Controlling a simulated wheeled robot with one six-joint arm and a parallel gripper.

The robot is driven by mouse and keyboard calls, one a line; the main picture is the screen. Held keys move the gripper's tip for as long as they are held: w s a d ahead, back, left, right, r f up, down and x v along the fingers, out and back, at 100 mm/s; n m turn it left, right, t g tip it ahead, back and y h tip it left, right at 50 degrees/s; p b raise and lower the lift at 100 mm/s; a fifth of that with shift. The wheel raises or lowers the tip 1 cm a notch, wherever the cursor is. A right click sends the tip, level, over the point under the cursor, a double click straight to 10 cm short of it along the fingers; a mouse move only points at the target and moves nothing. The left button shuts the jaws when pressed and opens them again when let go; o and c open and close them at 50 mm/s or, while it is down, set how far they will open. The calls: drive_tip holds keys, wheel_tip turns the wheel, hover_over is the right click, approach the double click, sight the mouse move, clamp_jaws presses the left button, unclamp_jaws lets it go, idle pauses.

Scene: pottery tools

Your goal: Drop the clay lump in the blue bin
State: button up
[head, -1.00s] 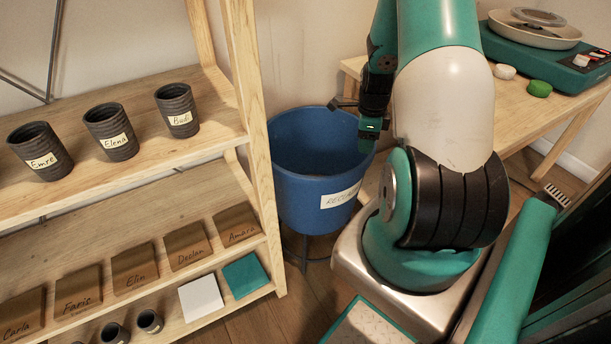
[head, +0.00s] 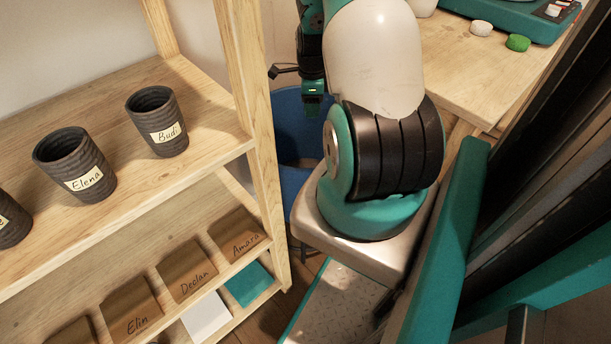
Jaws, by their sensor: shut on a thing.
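My gripper (head: 312,107) is at the end of my teal and black arm, pointing down over the blue bin, in the upper middle of the head view. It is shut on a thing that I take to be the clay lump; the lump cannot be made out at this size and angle. The blue bin (head: 288,118) stands on the floor behind the shelf post. My arm and base hide its right side, and its label is out of sight. A brownish patch shows low inside the bin; I cannot tell what it is.
A wooden shelf (head: 215,150) at left holds dark cups with name labels (head: 158,122), with name-marked brown tiles below. Its post stands close to the bin. A wooden table (head: 450,60) at right bears a white lump (head: 481,28), a green lump (head: 517,43) and a teal scale.

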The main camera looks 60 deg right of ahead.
wheel_tip(320, 180, down, 4)
drive_tip(key=b, duration=0.2)
drive_tip(key=shift+r+b, duration=0.1)
drive_tip(key=shift+b, duration=0.3)
drive_tip(key=shift+s, duration=0.1)
drive_tip(key=o, duration=1)
drive_tip(key=shift+r, duration=0.1)
wheel_tip(320, 180, up, 17)
drive_tip(key=p, duration=0.4)
drive_tip(key=shift+r, duration=0.15)
